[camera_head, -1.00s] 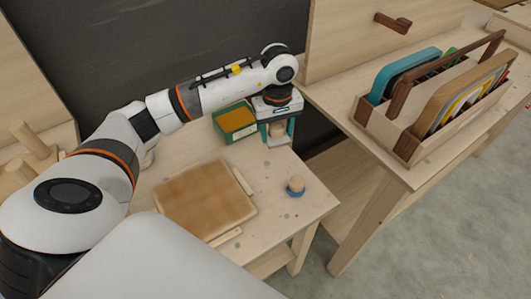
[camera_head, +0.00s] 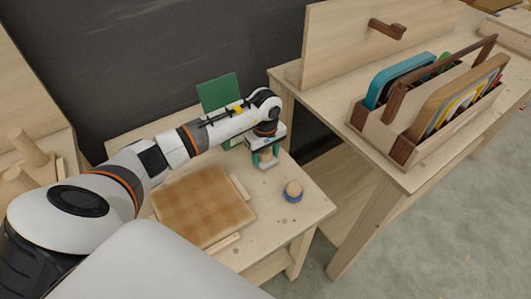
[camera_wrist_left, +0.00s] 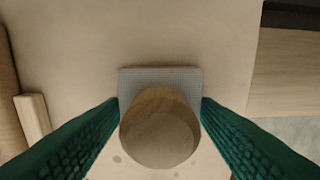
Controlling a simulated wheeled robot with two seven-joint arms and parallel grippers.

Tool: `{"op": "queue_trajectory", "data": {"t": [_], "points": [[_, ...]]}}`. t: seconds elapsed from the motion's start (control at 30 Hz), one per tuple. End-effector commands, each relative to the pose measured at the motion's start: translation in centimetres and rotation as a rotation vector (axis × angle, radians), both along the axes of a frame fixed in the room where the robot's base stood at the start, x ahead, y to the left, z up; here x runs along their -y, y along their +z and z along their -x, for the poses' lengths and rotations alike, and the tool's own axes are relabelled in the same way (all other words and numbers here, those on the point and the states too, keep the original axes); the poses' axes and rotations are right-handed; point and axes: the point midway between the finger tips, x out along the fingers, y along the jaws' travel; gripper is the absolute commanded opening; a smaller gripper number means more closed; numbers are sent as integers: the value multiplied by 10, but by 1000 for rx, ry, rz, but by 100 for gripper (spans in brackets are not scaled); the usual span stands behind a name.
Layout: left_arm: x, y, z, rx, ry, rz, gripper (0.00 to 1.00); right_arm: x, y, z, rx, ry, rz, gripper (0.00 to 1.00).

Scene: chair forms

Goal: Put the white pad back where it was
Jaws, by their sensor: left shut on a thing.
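My left gripper (camera_head: 264,156) is shut on the wooden knob (camera_wrist_left: 160,128) of the white pad, over the back right part of the small table. The pad's pale ribbed plate shows beyond the knob in the left wrist view (camera_wrist_left: 160,72), with a green finger on each side. In the head view the white pad (camera_head: 266,166) is small below the fingers; I cannot tell whether it touches the table. A blue pad (camera_head: 293,196) with a wooden knob stands on the table to the right and nearer. My right gripper is not in view.
A tan, checked square block (camera_head: 203,205) lies at the table's middle. A green upright panel (camera_head: 218,92) stands behind my arm; what is below it is mostly hidden. A larger table at right holds a wooden rack (camera_head: 404,147) of boards.

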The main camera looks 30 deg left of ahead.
Motion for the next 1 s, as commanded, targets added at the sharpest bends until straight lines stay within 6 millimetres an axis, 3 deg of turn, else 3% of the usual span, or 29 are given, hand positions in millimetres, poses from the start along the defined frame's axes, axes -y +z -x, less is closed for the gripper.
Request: {"op": "queue_trajectory", "data": {"t": [0.3, 0.33, 0.47, 0.77, 0.87, 1.0], "points": [[0, -4, 0, 1, -1, -1, 37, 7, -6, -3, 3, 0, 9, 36], [0, -3, 0, 1, 0, 0, 59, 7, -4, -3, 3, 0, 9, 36], [0, -2, 0, 1, -1, 0, 77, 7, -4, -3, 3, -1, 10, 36], [0, 0, 0, 1, 0, 0, 77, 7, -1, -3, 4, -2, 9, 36], [0, 6, -1, 3, -1, 0, 77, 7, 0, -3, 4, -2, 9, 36], [-1, 30, -2, 6, -2, -2, 77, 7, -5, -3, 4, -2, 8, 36]]}}
